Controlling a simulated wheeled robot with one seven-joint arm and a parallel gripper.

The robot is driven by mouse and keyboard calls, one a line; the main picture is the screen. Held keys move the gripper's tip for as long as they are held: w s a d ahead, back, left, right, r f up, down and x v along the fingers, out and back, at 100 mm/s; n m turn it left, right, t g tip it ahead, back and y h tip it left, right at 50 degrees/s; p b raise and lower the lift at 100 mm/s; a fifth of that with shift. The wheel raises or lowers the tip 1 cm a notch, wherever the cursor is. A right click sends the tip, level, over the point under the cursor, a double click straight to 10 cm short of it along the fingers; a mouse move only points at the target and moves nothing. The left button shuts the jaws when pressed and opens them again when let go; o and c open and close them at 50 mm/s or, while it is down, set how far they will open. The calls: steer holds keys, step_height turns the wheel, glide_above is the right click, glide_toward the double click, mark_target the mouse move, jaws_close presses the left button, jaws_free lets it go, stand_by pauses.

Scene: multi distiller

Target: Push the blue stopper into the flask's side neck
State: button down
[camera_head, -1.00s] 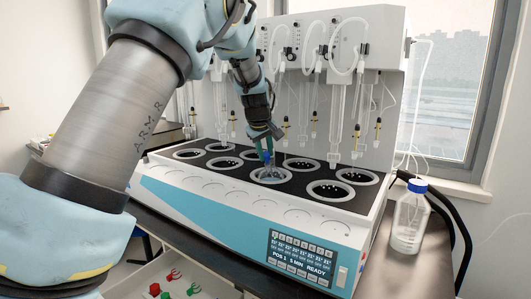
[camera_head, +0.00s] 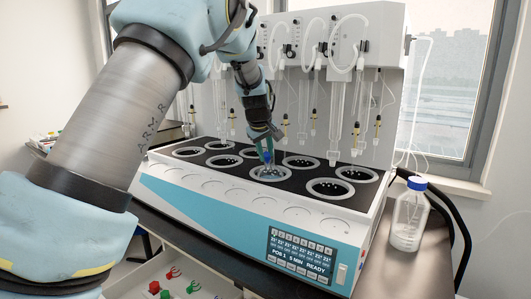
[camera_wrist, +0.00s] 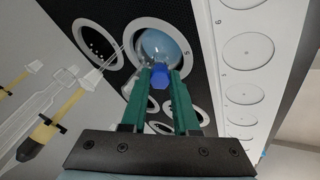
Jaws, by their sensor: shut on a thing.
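The blue stopper (camera_wrist: 159,77) is held between the two green fingertips of my gripper (camera_wrist: 161,79) in the wrist view. It also shows as a small blue spot (camera_head: 268,157) under my gripper (camera_head: 267,153) in the head view. The clear glass flask (camera_wrist: 149,47) sits in a ringed well of the heating block, just beyond the stopper in the wrist view. In the head view the flask (camera_head: 269,173) is in the front middle well. The stopper appears close to the flask's neck; I cannot tell whether it is inside, because the fingers and glass overlap.
The block (camera_head: 216,181) has several other ringed wells. Glass tubes and yellow-banded fittings (camera_head: 378,126) hang behind it. A blue-capped bottle (camera_head: 409,220) stands at right. An open drawer (camera_head: 150,278) at lower left holds red and green pieces.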

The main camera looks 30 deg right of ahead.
steer(key=shift+x, duration=0.75)
stand_by(0.3)
steer(key=c, duration=0.6)
jaws_free()
steer(key=shift+r, duration=0.1)
steer(key=b+v, duration=0.2)
steer(key=v, duration=0.8)
steer(key=shift+s+a+r+b, duration=0.1)
steer(key=shift+s+r+b, duration=0.15)
steer(key=shift+b, duration=0.15)
